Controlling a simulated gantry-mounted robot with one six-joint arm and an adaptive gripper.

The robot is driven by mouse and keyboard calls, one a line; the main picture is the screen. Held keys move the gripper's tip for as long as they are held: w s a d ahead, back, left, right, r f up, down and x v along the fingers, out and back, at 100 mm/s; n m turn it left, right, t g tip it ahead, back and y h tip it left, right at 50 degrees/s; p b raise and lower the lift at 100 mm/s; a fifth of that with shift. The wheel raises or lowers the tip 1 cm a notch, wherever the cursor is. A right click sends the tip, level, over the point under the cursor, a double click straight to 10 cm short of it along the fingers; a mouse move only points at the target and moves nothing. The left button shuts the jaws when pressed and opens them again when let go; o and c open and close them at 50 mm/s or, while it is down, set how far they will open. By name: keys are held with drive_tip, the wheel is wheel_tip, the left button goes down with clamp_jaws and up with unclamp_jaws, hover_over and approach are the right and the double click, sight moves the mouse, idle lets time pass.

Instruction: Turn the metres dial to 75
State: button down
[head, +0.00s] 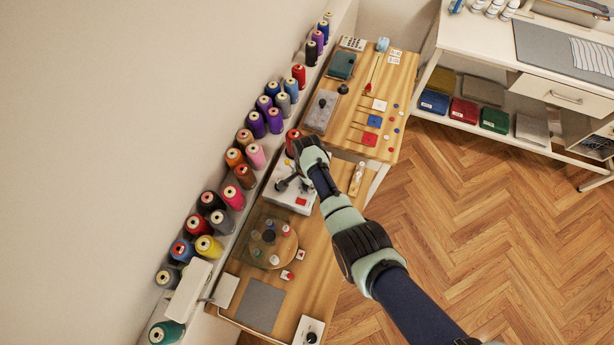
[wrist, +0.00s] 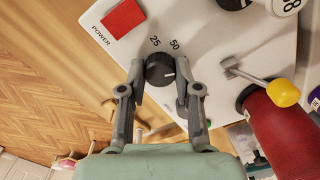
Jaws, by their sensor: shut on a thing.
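A black dial (wrist: 160,69) with a white pointer line sits on a white machine panel (wrist: 220,45), marked 25 and 50 above it in the wrist view. The pointer line points to the right, toward my right finger. No 75 mark shows; my right finger covers part of that side. My gripper (wrist: 160,84) has one finger on each side of the dial and is shut on it. In the head view my gripper (head: 294,183) is over the white machine (head: 283,200), and my arm hides the dial.
A red power switch (wrist: 123,18) is left of the dial. A lever with a yellow knob (wrist: 285,92) and a red thread spool (wrist: 285,135) stand close on the right. Several spools line the wall. A round wooden tray (head: 253,225) is nearer on the bench.

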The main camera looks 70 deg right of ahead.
idle(0.3)
drive_tip(key=c, duration=0.8)
unclamp_jaws()
wheel_tip(320, 180, up, 12)
